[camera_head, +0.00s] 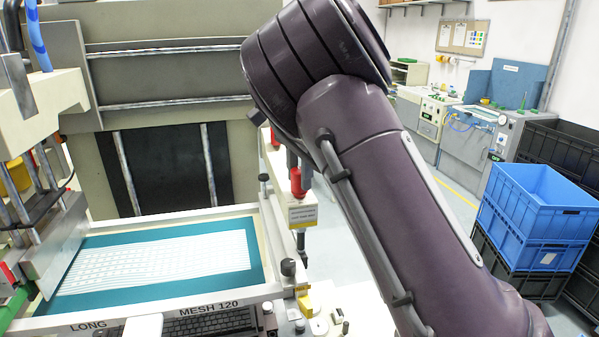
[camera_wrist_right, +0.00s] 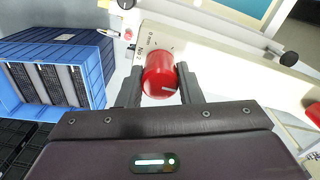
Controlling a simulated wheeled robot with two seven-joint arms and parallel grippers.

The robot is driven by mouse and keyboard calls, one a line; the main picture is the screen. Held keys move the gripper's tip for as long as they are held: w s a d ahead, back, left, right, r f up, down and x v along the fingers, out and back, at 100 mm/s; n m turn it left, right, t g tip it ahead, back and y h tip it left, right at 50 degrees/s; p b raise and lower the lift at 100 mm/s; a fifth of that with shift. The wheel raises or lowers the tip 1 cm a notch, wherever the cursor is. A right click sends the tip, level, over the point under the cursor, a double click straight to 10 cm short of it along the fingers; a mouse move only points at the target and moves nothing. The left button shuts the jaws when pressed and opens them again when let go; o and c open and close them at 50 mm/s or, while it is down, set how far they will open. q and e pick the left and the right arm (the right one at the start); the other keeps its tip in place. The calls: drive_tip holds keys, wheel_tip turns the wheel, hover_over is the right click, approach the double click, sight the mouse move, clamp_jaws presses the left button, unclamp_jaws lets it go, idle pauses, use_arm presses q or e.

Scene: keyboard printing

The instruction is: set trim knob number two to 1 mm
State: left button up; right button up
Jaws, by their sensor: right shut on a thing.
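The red trim knob (camera_wrist_right: 159,80) is in the right wrist view, with a short pale mark on its face. It sits on a pale panel (camera_wrist_right: 208,42) whose print beside the knob appears to read "No 2" and "0 mm". My right gripper (camera_wrist_right: 159,70) is shut on this knob, one dark finger on each side. In the head view my right arm hides most of that gripper. A red part (camera_head: 297,182) shows beside the arm there, above a small label plate (camera_head: 302,215); I cannot tell whether it is the same knob. My left gripper is not in view.
A screen frame (camera_head: 160,307) marked "MESH 120" with a teal mesh (camera_head: 95,242) lies at left, a keyboard (camera_head: 208,325) at its front. Blue crates (camera_head: 538,205) stand on the right. A black round knob (camera_wrist_right: 289,58) sticks out near the panel's right end.

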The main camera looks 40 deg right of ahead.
sight(299, 169)
idle(0.4)
drive_tip(key=o, duration=1)
drive_tip(key=shift+c, duration=0.2)
drive_tip(key=shift+r, duration=3.9)
